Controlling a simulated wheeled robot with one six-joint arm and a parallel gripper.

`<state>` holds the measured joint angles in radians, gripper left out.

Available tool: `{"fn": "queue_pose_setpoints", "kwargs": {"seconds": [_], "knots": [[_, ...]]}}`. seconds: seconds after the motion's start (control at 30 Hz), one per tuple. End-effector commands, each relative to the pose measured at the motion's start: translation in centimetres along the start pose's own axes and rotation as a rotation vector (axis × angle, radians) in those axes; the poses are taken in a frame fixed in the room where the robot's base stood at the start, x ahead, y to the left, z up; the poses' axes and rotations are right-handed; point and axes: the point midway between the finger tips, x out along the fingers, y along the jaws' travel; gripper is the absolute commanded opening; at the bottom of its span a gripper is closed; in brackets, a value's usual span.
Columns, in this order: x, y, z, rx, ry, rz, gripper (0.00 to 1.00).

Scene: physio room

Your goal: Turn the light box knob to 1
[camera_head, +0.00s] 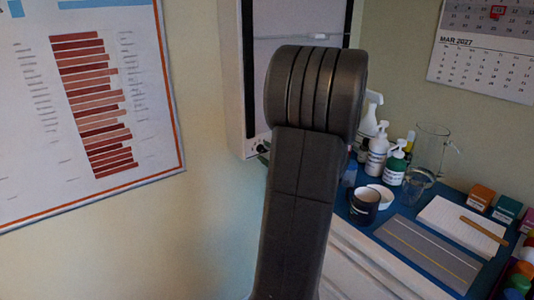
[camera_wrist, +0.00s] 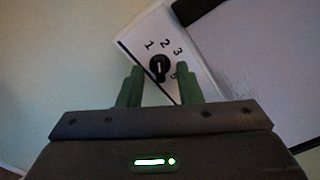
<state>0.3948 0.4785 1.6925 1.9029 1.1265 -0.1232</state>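The light box (camera_head: 232,90) hangs on the wall at top centre in the head view, partly hidden behind my arm. Its white lower border (camera_wrist: 140,38) shows in the wrist view, with the black knob (camera_wrist: 158,66) and the printed numbers 1, 2 and 3 around it. Another mark at the knob's lower right is partly hidden by a finger. The knob has a pale mark, but I cannot tell surely which number it points to. My gripper (camera_wrist: 159,76) is open, its green fingers on either side of the knob. I cannot tell whether they touch it.
A blue-topped counter (camera_head: 348,213) stands at the right, with spray and pump bottles (camera_head: 377,152), a dark jar (camera_head: 364,206), a glass jug (camera_head: 430,148), a notepad (camera_head: 450,225) and small boxes. A poster (camera_head: 90,100) hangs at the left, a calendar (camera_head: 485,50) at the right.

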Motion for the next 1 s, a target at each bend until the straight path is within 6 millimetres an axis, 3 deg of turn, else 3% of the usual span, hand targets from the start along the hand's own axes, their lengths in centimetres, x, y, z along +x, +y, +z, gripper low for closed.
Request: {"fn": "queue_pose_setpoints", "kwargs": {"seconds": [0.37,0.5,0.53,1.0], "knots": [[0.51,0.01,0.01,0.000,0.000,0.000,0.30],[0.50,0.01,0.01,0.000,0.000,0.000,0.02],[0.50,0.01,0.01,0.000,0.000,0.000,0.00],[0.51,0.54,-0.30,-0.128,-0.002,-0.001,0.00]]}}
